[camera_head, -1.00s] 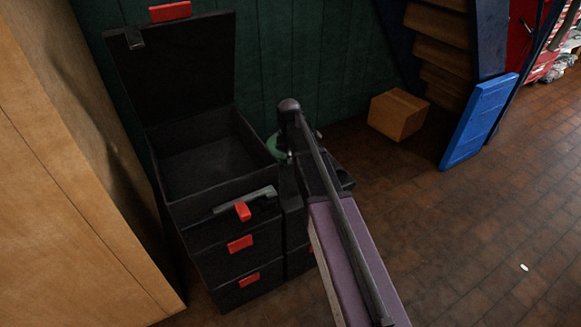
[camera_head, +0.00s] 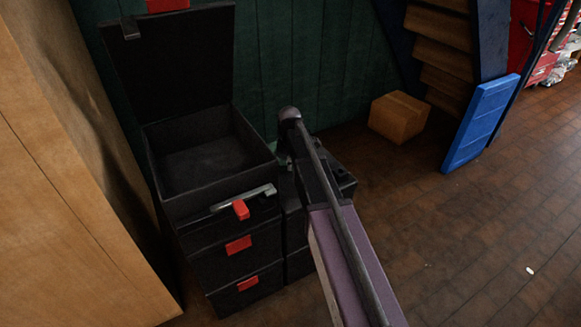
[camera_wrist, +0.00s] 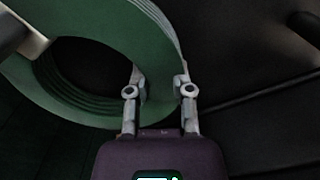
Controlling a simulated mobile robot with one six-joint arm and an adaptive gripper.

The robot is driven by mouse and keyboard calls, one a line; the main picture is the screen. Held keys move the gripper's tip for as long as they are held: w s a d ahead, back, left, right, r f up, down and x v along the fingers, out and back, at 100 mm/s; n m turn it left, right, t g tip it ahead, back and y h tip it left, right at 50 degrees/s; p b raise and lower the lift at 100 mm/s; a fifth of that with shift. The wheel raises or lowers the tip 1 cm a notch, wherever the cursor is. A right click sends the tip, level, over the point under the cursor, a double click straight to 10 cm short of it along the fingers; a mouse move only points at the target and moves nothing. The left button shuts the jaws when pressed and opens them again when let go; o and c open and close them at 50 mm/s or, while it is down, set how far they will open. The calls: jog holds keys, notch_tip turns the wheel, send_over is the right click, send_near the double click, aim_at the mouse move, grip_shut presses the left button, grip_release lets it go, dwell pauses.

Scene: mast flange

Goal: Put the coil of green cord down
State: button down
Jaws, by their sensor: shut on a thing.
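The coil of green cord (camera_wrist: 98,32) shows large in the wrist view as a flat-sided green ring with ridged inner layers. My gripper (camera_wrist: 160,88) is shut on its rim, one finger on each side of the band. A dark surface lies behind the coil, and I cannot tell whether the coil touches it. My gripper (camera_head: 284,150) shows there only in part, beside the right edge of the open black toolbox.
The open black toolbox (camera_head: 165,210) has a raised lid, an empty-looking tray and red latches. A second black case (camera_head: 298,262) stands to its right. A cardboard box (camera_head: 397,117) and a blue panel (camera_head: 480,122) are farther right.

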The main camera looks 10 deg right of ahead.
jog(key=shift+f, duration=0.15)
jog(key=c, duration=0.5)
grip_release()
notch_tip(320, 180, up, 12)
jog(key=p, duration=1.2)
jog(key=shift+s, duration=0.1)
dwell(0.7)
jog(key=s+m, duration=1.5)
jog(key=s, duration=0.8)
jog(key=shift+s+d+m, duration=0.3)
jog(key=shift+s+d, duration=0.1)
